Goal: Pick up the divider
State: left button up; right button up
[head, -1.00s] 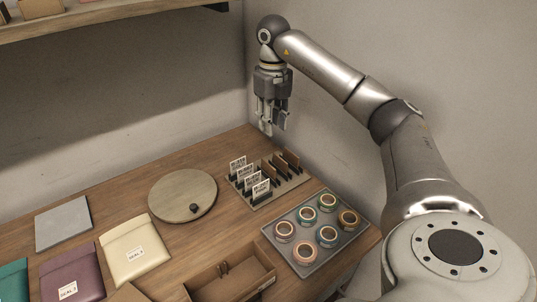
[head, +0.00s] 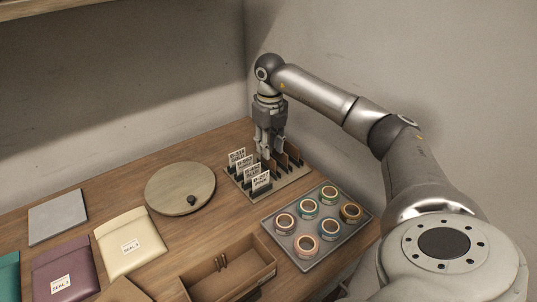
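A wooden rack (head: 296,181) stands near the back right corner of the table. White printed cards (head: 261,181) stand in its left part. Brown and dark upright dividers (head: 292,153) stand in its right part. My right gripper (head: 271,151) points down over the back of the rack, among the dividers and cards. Its fingers look apart, with a gap between them. The fingertips partly hide the dividers behind them, and I cannot tell whether they touch one. My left gripper is not in view.
A grey tray (head: 325,240) with several tape rolls lies in front of the rack. A round wooden disc (head: 172,197) with a dark knob lies to the left. An open cardboard box (head: 235,285), envelopes (head: 131,246) and a grey slab (head: 58,217) fill the front and left.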

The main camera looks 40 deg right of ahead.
aim_at(271, 163)
jog(key=f, duration=0.3)
jog(key=shift+w+f, duration=0.2)
jog(key=shift+w, duration=0.05)
jog(key=shift+c, duration=0.2)
grip_shut()
jog(key=shift+r, duration=0.1)
